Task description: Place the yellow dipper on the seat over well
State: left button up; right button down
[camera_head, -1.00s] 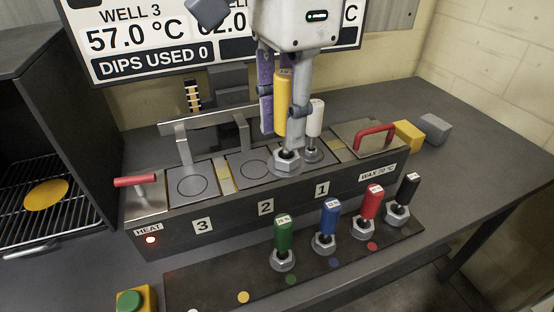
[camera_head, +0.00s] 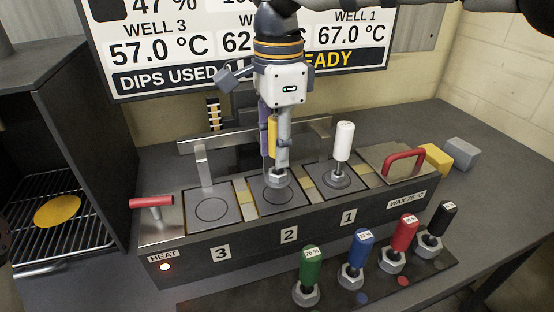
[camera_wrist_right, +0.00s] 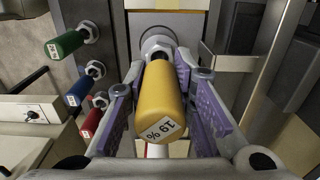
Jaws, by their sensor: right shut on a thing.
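The yellow dipper (camera_head: 272,134) is upright in my right gripper (camera_head: 275,148), its hex nut low over the seat of well 2 (camera_head: 296,202). I cannot tell if the nut touches the seat. In the right wrist view the purple fingers (camera_wrist_right: 164,105) are shut on both sides of the yellow handle (camera_wrist_right: 160,100), labelled 19 %. A white dipper (camera_head: 344,140) stands upright on the seat of well 1 (camera_head: 358,185). The seat of well 3 (camera_head: 211,210) is empty. My left gripper is not seen.
Green (camera_head: 311,268), blue (camera_head: 359,246), red (camera_head: 403,234) and black (camera_head: 440,220) dippers stand in the front rack. A red-handled lid (camera_head: 405,158) closes the bench's right end. A metal rail (camera_head: 225,142) runs behind the wells. An oven with a wire rack (camera_head: 85,225) stands left.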

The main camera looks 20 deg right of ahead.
aim_at(278, 171)
notch_tip(278, 171, down, 3)
jog(key=shift+f, duration=0.1)
jog(key=c, duration=1.4)
grip_release()
jog(key=shift+o, duration=0.2)
notch_tip(278, 171, up, 12)
jog(key=shift+r, duration=0.15)
